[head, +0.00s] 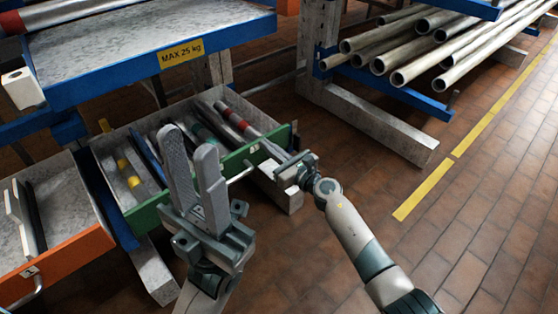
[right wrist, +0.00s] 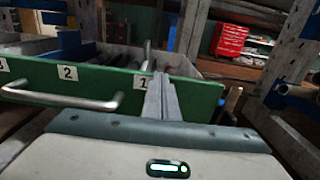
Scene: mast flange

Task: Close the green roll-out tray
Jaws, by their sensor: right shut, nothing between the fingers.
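The green roll-out tray (head: 233,161) is rolled out in the head view. Its inside with bars and tubes shows behind the green front. In the right wrist view the green front (right wrist: 200,100) carries labels 1 and 2 and a metal bar handle (right wrist: 62,98). My right gripper (head: 266,145) is shut and empty, its fingertips at the right part of the green front. They also show near label 1 in the right wrist view (right wrist: 160,82); I cannot tell if they touch. My left gripper (head: 189,142) is open and empty, in front of the tray and hiding part of it.
An orange-fronted tray (head: 60,266) stands rolled out at the left. A blue-edged shelf (head: 110,75) marked MAX 25 kg is above the green tray. A rack with metal pipes (head: 400,60) stands at the back right. The tiled floor at the right is clear.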

